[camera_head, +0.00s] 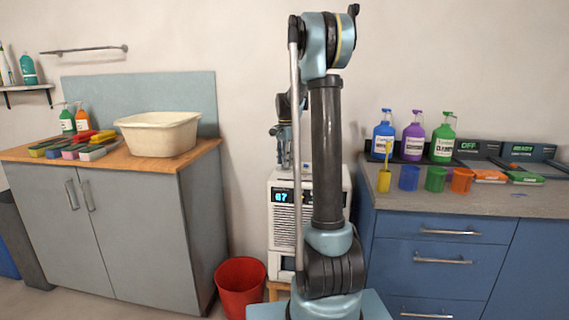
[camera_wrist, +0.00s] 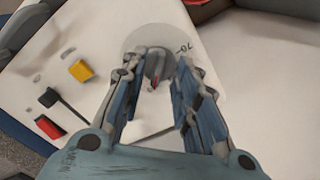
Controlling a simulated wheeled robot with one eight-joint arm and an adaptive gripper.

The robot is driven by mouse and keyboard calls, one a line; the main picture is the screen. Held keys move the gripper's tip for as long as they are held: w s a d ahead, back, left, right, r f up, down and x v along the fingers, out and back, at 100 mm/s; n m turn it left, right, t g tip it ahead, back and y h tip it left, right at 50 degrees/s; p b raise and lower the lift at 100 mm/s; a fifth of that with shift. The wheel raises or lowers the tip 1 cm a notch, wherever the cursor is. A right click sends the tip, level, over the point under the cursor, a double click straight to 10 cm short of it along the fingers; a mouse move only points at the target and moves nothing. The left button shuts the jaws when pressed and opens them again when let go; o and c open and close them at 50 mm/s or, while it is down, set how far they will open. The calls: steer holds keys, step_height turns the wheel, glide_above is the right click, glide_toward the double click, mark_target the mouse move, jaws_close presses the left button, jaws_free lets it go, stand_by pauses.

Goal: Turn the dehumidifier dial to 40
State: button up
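The white dehumidifier (camera_head: 282,228) stands between the two cabinets in the head view, partly hidden behind my arm. Its dark display (camera_head: 283,196) shows blue digits that look like 67. In the wrist view, the grey round dial (camera_wrist: 157,64) sits on a paler disc on the white panel, with a red mark at its near edge. A printed 70 is right of the dial. My gripper (camera_wrist: 168,66) is over the dial, its fingers apart on either side of the knob. I cannot tell whether they touch it. In the head view my gripper (camera_head: 284,150) is above the dehumidifier's top.
Yellow (camera_wrist: 81,70) and red (camera_wrist: 49,127) pieces and a black lever-like piece (camera_wrist: 48,97) are left of the dial. A red bucket (camera_head: 240,287) stands on the floor left of the dehumidifier. A wooden-topped cabinet (camera_head: 130,235) and a blue drawer cabinet (camera_head: 440,226) flank it.

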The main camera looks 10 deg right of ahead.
step_height(320, 180, up, 11)
steer(key=shift+r, duration=0.2)
steer(key=shift+w, duration=0.1)
stand_by(0.4)
